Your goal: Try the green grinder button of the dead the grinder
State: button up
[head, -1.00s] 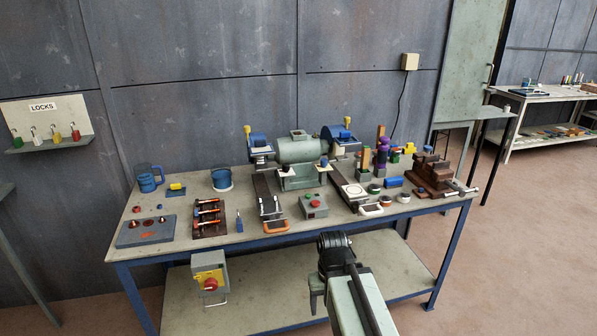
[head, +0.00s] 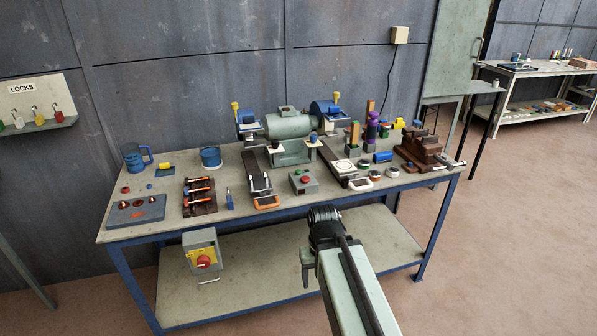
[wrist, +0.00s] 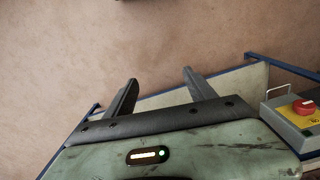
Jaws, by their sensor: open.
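The grinder (head: 289,137) stands at the back of the bench, a grey-green motor body with a blue guarded wheel at each end. A small grey control box (head: 303,182) sits in front of it near the bench's front edge. In the head view my arm is in front of the bench, below the control box.
A grey isolator box (head: 203,258) with a yellow plate and red knob hangs on the bench front; it also shows in the wrist view (wrist: 295,115). Tools and a tray of orange-handled pieces (head: 200,197) crowd the bench (head: 235,222). Floor to the right is clear.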

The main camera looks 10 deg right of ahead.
grip_shut()
dwell(1.6)
